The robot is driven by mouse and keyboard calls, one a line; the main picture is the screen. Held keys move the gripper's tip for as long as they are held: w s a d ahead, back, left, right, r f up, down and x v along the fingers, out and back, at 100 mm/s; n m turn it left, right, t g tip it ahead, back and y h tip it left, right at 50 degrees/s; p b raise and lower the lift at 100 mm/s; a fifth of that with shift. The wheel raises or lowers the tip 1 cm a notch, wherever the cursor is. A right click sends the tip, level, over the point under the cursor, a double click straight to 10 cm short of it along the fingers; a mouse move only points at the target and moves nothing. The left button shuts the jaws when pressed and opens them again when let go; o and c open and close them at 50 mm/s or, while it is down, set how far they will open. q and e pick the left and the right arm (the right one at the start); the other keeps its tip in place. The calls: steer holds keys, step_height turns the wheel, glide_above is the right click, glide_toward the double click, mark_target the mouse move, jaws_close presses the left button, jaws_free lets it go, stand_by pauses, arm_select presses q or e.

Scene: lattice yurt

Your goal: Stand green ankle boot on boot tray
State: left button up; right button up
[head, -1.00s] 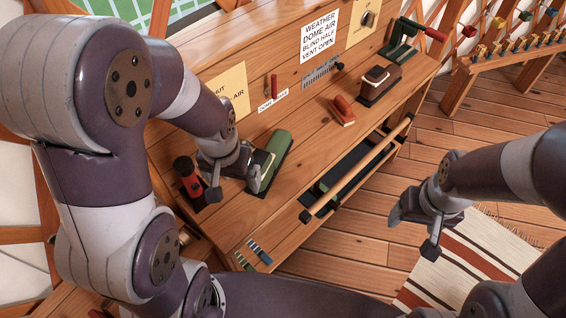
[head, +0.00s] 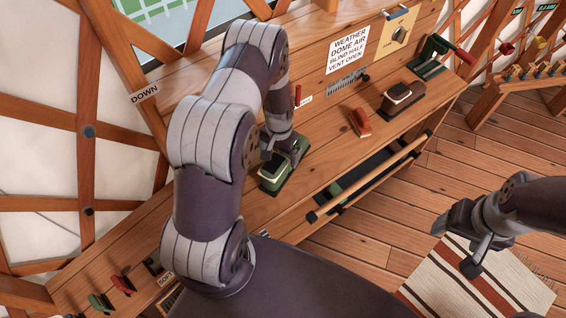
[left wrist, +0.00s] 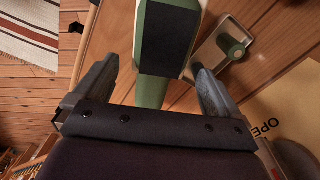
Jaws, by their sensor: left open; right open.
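The green ankle boot (head: 298,152) stands on the wooden console, with a dark opening and pale trim at its near end. My left gripper (head: 275,148) is open over it, partly hiding it. In the left wrist view the boot (left wrist: 152,92) lies between the spread fingers of my left gripper (left wrist: 152,84), with gaps at both sides; contact is not visible. A dark tray (head: 352,184), perhaps the boot tray, sits low behind a wooden rail, partly hidden. My right gripper (head: 468,238) is open and empty above the floor at right.
A brown boot-like object (head: 402,100) and a small red-orange item (head: 360,122) stand further along the console. The wooden rail (head: 370,178) runs along its front. A green clamp with a red handle (head: 440,55) is at the far end. A striped rug (head: 470,290) lies at right.

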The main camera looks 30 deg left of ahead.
arm_select(q)
steer(key=f, duration=0.1)
steer(key=f+p, duration=0.1)
steer(key=f, duration=0.3)
steer(key=shift+w+d, duration=0.15)
steer(key=shift+w, duration=0.2)
steer(key=shift+f, duration=0.6)
steer(key=c, duration=0.8)
steer(key=shift+r, duration=0.1)
steer(key=c, duration=0.8)
steer(key=shift+w+r, duration=0.1)
steer(key=shift+r, duration=0.45)
step_height(320, 180, up, 2)
steer(key=shift+r+b, duration=0.25)
steer(key=shift+b, duration=0.1)
steer(key=s+d+r+b, duration=0.2)
steer(key=d+r, duration=0.5)
steer(key=d, duration=0.3)
steer(key=shift+n, duration=0.4)
steer(key=w+a+r, duration=0.2)
steer(key=w, duration=0.1)
steer(key=shift+w+a+r, duration=0.15)
steer(key=shift+a+r, duration=0.15)
